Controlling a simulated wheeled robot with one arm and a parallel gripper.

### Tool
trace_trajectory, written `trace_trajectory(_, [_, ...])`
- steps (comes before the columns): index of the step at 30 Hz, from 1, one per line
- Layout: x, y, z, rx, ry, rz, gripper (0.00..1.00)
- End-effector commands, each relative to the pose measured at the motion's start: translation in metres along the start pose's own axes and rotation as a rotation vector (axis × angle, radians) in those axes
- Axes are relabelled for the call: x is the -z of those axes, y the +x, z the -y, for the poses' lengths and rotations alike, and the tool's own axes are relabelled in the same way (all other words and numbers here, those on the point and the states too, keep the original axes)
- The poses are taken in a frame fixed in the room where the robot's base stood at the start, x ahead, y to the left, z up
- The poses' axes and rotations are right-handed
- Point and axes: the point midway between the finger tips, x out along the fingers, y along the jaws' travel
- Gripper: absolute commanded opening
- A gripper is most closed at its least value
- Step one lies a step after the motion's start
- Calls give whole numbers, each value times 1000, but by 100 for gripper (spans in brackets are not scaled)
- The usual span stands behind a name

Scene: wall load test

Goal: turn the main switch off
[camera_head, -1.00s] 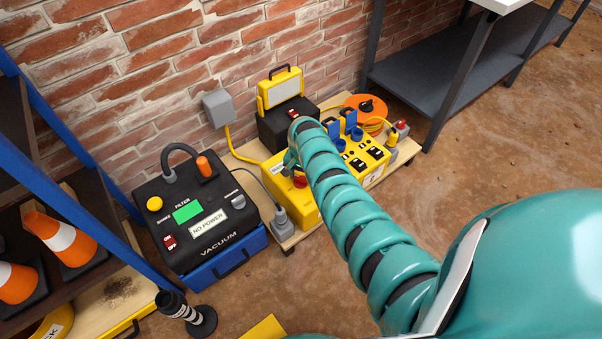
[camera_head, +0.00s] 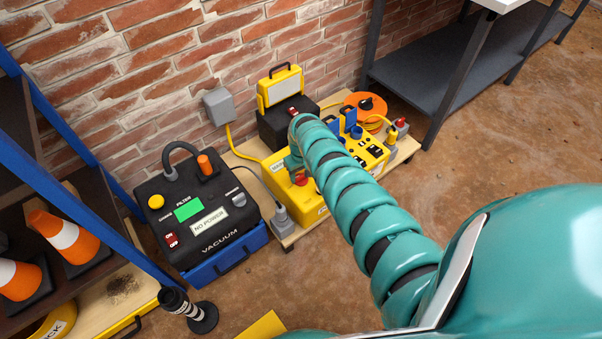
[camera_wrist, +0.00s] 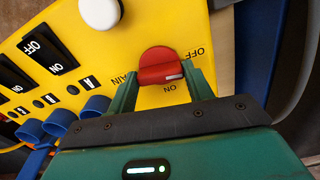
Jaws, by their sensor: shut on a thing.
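The main switch is a red knob on the yellow power box, between my two green fingers in the wrist view (camera_wrist: 160,66). My gripper (camera_wrist: 162,78) is shut on it, one finger on each side. A white mark on the knob's near right part lies close to the ON label; the OFF label is farther up on the right. The word MAIN is partly hidden by the left finger. In the head view the red knob (camera_head: 300,178) shows beside my arm, which hides part of the yellow box (camera_head: 311,214).
A white knob (camera_wrist: 99,12), black ON/OFF rockers (camera_wrist: 47,50) and blue plugs (camera_wrist: 92,117) are near my gripper. The vacuum (camera_head: 192,205) with a NO POWER label stands left, the work lamp (camera_head: 279,87) behind. A shelf with cones (camera_head: 65,238) is far left.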

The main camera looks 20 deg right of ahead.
Motion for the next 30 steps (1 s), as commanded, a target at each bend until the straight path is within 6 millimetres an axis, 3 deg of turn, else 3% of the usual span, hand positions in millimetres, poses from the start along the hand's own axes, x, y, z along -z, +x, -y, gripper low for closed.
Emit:
trace_trajectory(9, [0,0,0,1,-128,0,28])
trace_trajectory(26, [0,0,0,0,-158,-1,28])
trace_trajectory(27, [0,0,0,0,-158,-1,55])
trace_trajectory(30, [0,0,0,0,-158,-1,73])
